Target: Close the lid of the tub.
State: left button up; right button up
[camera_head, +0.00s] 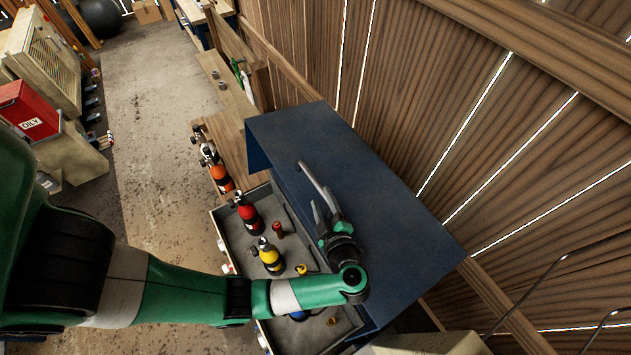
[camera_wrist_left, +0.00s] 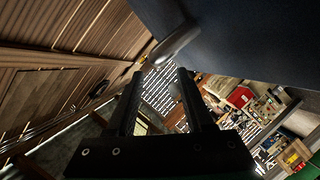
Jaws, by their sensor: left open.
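The tub (camera_head: 213,222) is a grey open-topped container with several coloured bottles inside. Its blue lid (camera_head: 390,215), a broad dark panel with a pale curved handle (camera_head: 312,180), lies to the right of the opening. How far the lid is tilted is hard to tell. My left gripper (camera_head: 320,212) is open and empty, just above the lid at the near end of the handle. In the left wrist view the handle (camera_wrist_left: 174,46) shows just beyond the open fingertips (camera_wrist_left: 159,73), beside the blue lid (camera_wrist_left: 250,40). My right gripper is in neither view.
A slatted wooden wall (camera_head: 490,130) stands close on the right. A wooden bench (camera_head: 235,100) lies behind the tub. Bottles with red (camera_head: 249,215) and yellow (camera_head: 270,258) bodies stand in the tub. Open floor (camera_head: 150,140) is to the left, with a red box (camera_head: 28,110) beyond.

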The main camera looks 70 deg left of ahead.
aim_at(317, 188)
pick_arm(q)
jog(key=x, duration=0.7)
jog(key=shift+a, duration=0.2)
grip_shut()
dwell(1.0)
